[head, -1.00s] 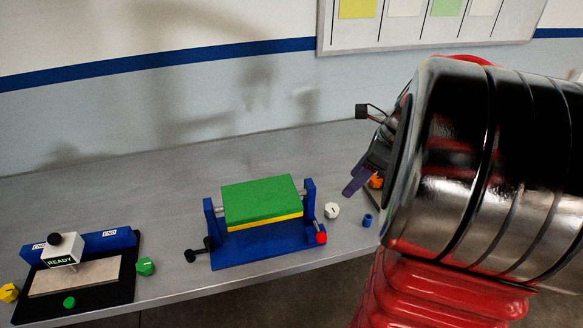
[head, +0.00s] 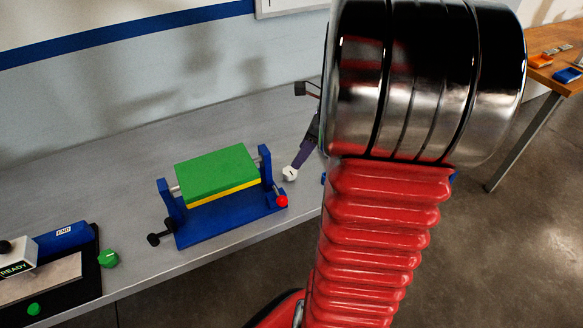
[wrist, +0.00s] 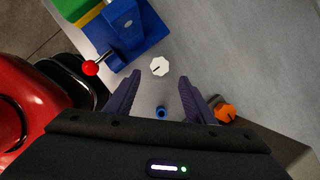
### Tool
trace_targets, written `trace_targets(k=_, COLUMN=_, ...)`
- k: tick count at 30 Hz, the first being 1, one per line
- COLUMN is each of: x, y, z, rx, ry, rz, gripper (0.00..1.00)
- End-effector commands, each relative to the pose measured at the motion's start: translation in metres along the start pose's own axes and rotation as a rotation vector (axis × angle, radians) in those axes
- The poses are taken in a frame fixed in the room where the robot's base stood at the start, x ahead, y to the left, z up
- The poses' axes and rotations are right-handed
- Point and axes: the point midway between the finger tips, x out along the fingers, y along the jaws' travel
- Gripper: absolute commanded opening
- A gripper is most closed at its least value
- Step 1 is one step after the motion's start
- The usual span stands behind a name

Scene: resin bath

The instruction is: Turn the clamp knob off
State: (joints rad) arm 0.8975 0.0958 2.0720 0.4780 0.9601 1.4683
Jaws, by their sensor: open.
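A white faceted knob (head: 290,174) with a dark pointer line stands on the grey bench, right of the blue stand (head: 215,226). It also shows in the wrist view (wrist: 159,66), just beyond and between my fingertips. No label shows which knob is the clamp knob. My gripper (wrist: 160,76) is open and empty, its two purple fingers apart. In the head view one purple finger (head: 303,153) points down at the white knob; my arm hides the rest. An orange knob (wrist: 226,113) lies right of the right finger in the wrist view. I cannot tell whether anything touches.
A small blue cylinder (wrist: 161,112) stands between my fingers in the wrist view. A green knob (head: 108,259) is by the black-based device at left.

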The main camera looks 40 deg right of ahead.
Motion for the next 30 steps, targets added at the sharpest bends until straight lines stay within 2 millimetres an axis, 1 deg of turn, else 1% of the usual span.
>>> trace_targets(k=1, x=0.009, y=0.001, z=0.0, rx=0.0, ry=0.0, rz=0.004, gripper=0.49)
trace_targets(k=9, x=0.05, y=0.001, z=0.0, rx=0.001, ry=0.0, rz=0.003, gripper=0.49)
trace_targets(k=15, x=0.075, y=0.001, z=0.0, rx=0.001, ry=-0.001, rz=0.002, gripper=0.49)
trace_targets(k=20, x=0.083, y=0.0, z=0.0, rx=0.0, ry=0.0, rz=0.0, gripper=0.49)
trace_targets(k=28, x=0.083, y=0.0, z=0.0, rx=0.001, ry=0.0, rz=-0.001, gripper=0.49)
trace_targets(k=30, x=0.083, y=0.0, z=0.0, rx=0.001, ry=0.0, rz=-0.001, gripper=0.44)
